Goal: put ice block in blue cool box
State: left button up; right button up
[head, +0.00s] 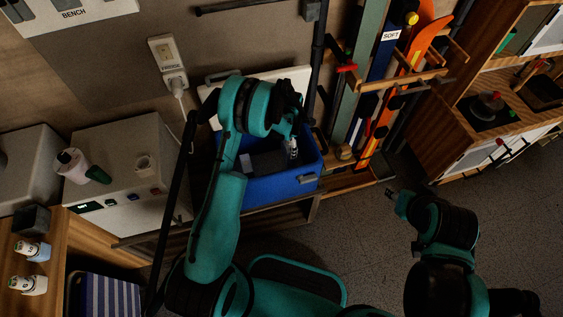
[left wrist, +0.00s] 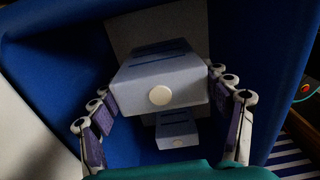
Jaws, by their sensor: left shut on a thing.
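The blue cool box (head: 285,188) stands open by the wall in the head view, its white lid (head: 296,78) raised behind it. Its blue inner walls (left wrist: 50,75) surround the left wrist view. My left gripper (head: 292,148) reaches down into the box opening. In the left wrist view its fingers (left wrist: 160,84) are shut on a pale grey-blue ice block (left wrist: 180,88) with a round white cap, inside the box walls. A similar, smaller-looking block (left wrist: 177,131) shows beyond it. My right gripper (head: 393,200) hangs over the floor, away from the box; its jaws are unclear.
Bottles (head: 30,285) stand on the lower-left counter. The floor at right is clear.

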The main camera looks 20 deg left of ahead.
pick_arm(q)
notch_tip(320, 180, down, 8)
jog(key=b, duration=0.2)
jog(key=shift+r+b, duration=0.25)
jog(key=shift+b, duration=0.05)
jog(key=shift+r, duration=0.1)
jog(key=o, duration=1.5)
